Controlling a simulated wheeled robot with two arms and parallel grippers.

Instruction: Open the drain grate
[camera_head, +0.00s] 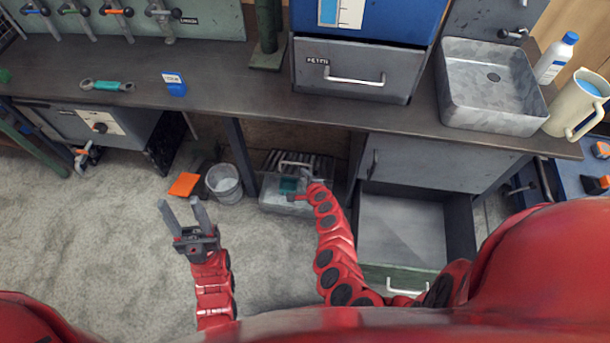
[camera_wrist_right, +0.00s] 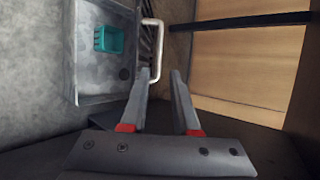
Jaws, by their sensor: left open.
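The drain grate (camera_head: 322,166), dark and slatted with a pale bar handle (camera_head: 295,164), stands at the back of a grey floor basin (camera_head: 278,205) under the counter. It looks raised, and the basin's inside shows with a teal basket (camera_head: 288,185) in it. In the right wrist view the pale handle (camera_wrist_right: 155,22) lies just beyond my right gripper (camera_wrist_right: 161,73), near its left finger. That gripper is open, with nothing between its fingers. The grate shows there as a narrow slatted strip (camera_wrist_right: 147,40) beside the basin (camera_wrist_right: 92,97). My left gripper (camera_head: 182,207) is open and empty above the floor.
A grey bucket (camera_head: 223,184) and an orange sheet (camera_head: 184,184) are left of the basin. A counter leg (camera_head: 240,160) stands close by. An open drawer (camera_head: 400,228) is right of my right arm. The floor at left is clear.

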